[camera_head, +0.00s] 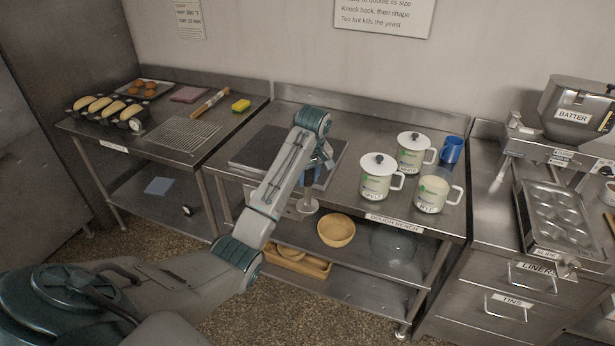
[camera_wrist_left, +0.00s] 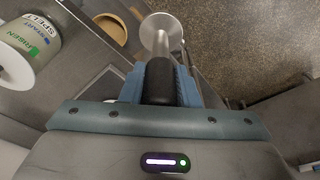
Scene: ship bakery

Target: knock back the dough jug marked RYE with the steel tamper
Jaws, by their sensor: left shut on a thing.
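The jug marked RYE (camera_head: 432,192) stands on the right part of the dough bench, its handle to the right. It seems to have no lid, with pale dough inside. My left gripper (camera_head: 322,168) is over the front edge of the bench, left of the jugs. It is shut on the black handle (camera_wrist_left: 160,80) of the steel tamper (camera_head: 307,205), whose round foot (camera_wrist_left: 161,32) points down, apart from any jug. The jug marked SPELT (camera_head: 374,185), with a white lid, stands between my gripper and RYE; it also shows in the left wrist view (camera_wrist_left: 38,42). My right gripper is out of view.
A third lidded jug (camera_head: 412,155) stands behind, beside a blue mug (camera_head: 452,149). A dark board (camera_head: 262,147) lies left on the bench. A wooden bowl (camera_head: 336,230) is below on the shelf. The batter machine (camera_head: 572,110) and muffin tin (camera_head: 556,213) are at right.

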